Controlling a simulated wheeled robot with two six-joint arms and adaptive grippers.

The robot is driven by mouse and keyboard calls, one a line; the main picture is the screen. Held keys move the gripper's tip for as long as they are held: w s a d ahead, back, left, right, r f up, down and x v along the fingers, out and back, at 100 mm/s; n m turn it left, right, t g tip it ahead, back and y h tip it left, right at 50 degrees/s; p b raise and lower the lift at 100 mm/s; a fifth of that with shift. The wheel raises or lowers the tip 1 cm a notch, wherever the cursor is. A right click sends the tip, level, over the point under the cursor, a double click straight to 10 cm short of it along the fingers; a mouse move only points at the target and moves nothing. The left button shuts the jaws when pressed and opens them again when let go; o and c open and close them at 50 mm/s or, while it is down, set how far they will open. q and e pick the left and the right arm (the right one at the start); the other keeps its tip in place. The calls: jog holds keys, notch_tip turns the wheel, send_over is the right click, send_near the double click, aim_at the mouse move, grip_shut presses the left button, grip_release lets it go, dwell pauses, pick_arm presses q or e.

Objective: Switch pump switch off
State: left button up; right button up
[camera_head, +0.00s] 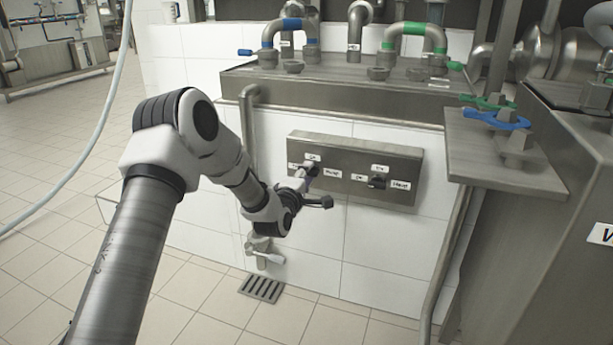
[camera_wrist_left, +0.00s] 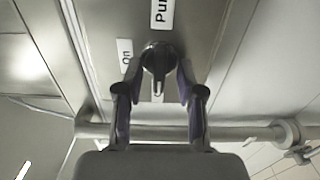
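The pump switch is a black rotary knob on the left of a steel switch panel (camera_head: 345,160). In the left wrist view, the knob (camera_wrist_left: 158,60) sits between the fingertips, its pointer mark facing the gripper. An "On" label (camera_wrist_left: 125,52) is to its left, and a label starting "Pu" (camera_wrist_left: 160,12) is beyond it. My left gripper (camera_head: 309,180) reaches this knob; its fingers (camera_wrist_left: 159,72) straddle it closely, and contact is unclear. The gripper partly hides the knob in the head view. My right gripper is not in view.
A second black knob (camera_head: 378,182) is to the right on the same panel. A vertical pipe (camera_head: 249,135) runs down left of the panel. A steel shelf with blue and green valve handles (camera_head: 495,120) juts out at right.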

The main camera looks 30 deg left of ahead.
pick_arm(q)
jog(key=v, duration=1.2)
